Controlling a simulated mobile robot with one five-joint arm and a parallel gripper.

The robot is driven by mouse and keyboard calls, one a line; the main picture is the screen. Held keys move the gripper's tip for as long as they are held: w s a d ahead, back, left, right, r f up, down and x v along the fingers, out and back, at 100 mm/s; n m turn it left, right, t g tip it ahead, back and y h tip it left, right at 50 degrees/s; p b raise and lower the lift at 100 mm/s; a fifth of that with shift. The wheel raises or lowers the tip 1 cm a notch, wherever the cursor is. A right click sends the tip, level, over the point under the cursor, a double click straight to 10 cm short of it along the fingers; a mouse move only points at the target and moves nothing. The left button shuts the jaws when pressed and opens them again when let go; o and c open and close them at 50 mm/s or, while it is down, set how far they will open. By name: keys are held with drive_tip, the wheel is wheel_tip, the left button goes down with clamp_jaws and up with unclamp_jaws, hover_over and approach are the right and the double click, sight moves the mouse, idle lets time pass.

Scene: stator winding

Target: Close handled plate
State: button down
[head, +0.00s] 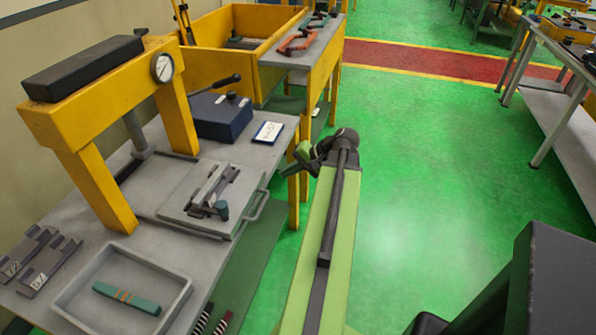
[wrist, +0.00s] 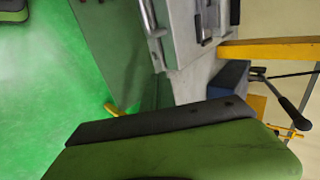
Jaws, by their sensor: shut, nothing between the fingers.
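The handled plate (head: 178,203) is a flat grey slab lying on the workbench, in front of the yellow press frame. A dark metal fixture with a small blue-grey knob rests on it. Its bar handle (head: 259,206) is on the right edge, at the bench's front side. The handle (wrist: 151,20) also shows at the top of the wrist view. My green gripper (head: 293,160) is shut and empty, beyond the bench's front edge, up and right of the handle and apart from it. A green and black finger fills the bottom of the wrist view.
The yellow press (head: 95,95) with a gauge stands over the plate's back side. A blue box (head: 220,117) with a black lever and a white card (head: 268,132) sit behind the plate. A grey tray (head: 80,288) is nearer. Green floor to the right is clear.

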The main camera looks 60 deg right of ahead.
sight(264, 176)
drive_tip(key=shift+w+a+f+b, duration=0.1)
drive_tip(key=shift+w+a+f, duration=0.2)
drive_tip(key=shift+w, duration=0.65)
drive_tip(key=shift+w+a+f+b, duration=0.1)
drive_tip(key=shift+w+a+f, duration=0.15)
drive_tip(key=shift+w, duration=0.7)
drive_tip(key=shift+w+a+f+b, duration=0.1)
drive_tip(key=shift+w+a+f, duration=0.2)
drive_tip(key=shift+w, duration=0.65)
